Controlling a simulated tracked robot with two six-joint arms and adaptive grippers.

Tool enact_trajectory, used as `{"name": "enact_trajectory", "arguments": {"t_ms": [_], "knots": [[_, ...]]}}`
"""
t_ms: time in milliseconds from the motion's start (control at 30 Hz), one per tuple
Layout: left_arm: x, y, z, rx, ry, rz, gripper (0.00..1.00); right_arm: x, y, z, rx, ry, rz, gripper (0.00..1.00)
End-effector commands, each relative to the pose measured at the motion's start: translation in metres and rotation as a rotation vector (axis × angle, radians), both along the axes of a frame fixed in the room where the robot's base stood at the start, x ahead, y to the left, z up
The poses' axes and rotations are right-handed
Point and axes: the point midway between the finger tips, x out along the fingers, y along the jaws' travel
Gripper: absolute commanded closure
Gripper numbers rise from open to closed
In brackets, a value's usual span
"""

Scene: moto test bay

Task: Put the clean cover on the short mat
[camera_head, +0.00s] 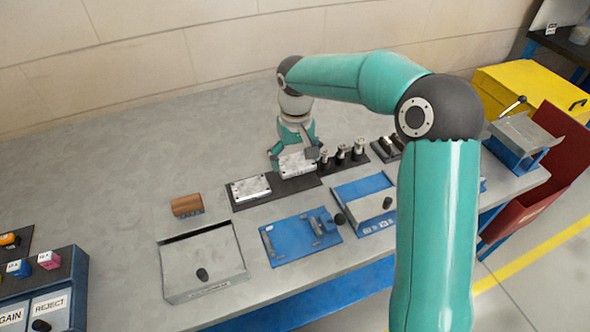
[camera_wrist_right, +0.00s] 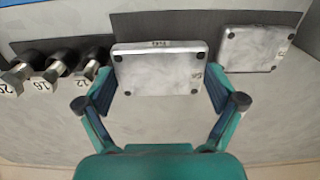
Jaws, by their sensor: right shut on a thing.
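My right gripper (camera_head: 297,160) is shut on a flat silver cover (camera_head: 298,166), with one finger at each short side. A second silver cover (camera_head: 250,188), greyer and streaked in the wrist view (camera_wrist_right: 255,50), lies on a dark mat (camera_head: 284,189). The held cover is over or beside the other end of this mat. I cannot tell which mat is the short one. My left gripper is not in view.
Several dark sockets (camera_head: 342,154) stand close to the right gripper. A label bin (camera_head: 48,300) is at left. The back of the bench is clear.

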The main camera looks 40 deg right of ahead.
Motion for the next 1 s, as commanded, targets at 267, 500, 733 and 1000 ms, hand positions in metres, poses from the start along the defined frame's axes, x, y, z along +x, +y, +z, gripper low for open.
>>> {"name": "enact_trajectory", "arguments": {"t_ms": [267, 500, 733, 1000], "knots": [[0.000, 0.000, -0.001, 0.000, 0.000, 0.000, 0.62, -0.001, 0.000, -0.036, 0.001, 0.003, -0.002, 0.47], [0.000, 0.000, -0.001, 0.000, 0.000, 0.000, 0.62, -0.001, -0.001, -0.038, 0.000, 0.001, -0.002, 0.47], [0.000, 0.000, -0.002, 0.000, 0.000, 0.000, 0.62, -0.001, -0.001, -0.040, 0.000, 0.002, -0.002, 0.00], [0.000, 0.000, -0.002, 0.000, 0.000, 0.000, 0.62, -0.001, -0.001, -0.040, 0.000, 0.002, -0.003, 0.00]]}}
